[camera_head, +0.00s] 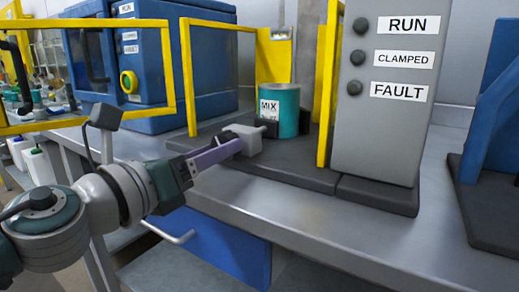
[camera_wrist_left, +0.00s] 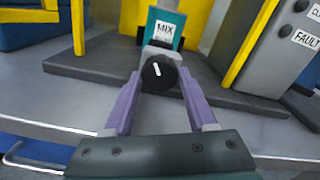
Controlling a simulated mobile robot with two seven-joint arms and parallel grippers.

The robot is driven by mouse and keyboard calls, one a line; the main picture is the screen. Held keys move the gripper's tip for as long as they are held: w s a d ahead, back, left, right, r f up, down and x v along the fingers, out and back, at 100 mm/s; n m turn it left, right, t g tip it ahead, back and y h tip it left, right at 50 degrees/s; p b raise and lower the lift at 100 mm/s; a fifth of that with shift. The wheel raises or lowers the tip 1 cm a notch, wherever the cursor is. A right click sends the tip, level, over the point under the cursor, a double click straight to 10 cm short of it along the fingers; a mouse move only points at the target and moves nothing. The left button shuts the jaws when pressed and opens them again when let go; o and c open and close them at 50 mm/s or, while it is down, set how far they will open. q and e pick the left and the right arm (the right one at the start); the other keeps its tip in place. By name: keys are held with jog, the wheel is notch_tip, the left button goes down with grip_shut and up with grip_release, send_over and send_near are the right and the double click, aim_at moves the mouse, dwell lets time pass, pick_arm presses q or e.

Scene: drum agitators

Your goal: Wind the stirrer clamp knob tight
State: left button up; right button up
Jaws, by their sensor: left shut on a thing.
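The black clamp knob (camera_wrist_left: 158,70), with a white line across its face, sits at the front of a pale grey clamp block (camera_head: 246,136). My left gripper (camera_head: 236,146) reaches it from the left in the head view. In the left wrist view its purple fingers are shut on the knob, one on each side. The white line is tilted slightly from upright. Behind the clamp stands a teal drum (camera_head: 287,110) with a MIX label. My right gripper is in neither view.
A grey panel (camera_head: 385,125) with RUN, CLAMPED and FAULT labels stands right of the drum; its lamps look dark. Yellow guard posts (camera_head: 325,100) flank the drum. A blue machine (camera_head: 200,65) stands left. The metal bench front (camera_head: 300,215) is clear.

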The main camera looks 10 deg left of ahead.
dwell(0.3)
pick_arm(q)
jog(key=o, duration=1.4)
jog(key=shift+c, duration=0.2)
jog(key=b+v, duration=0.1)
jog(key=v, duration=0.9)
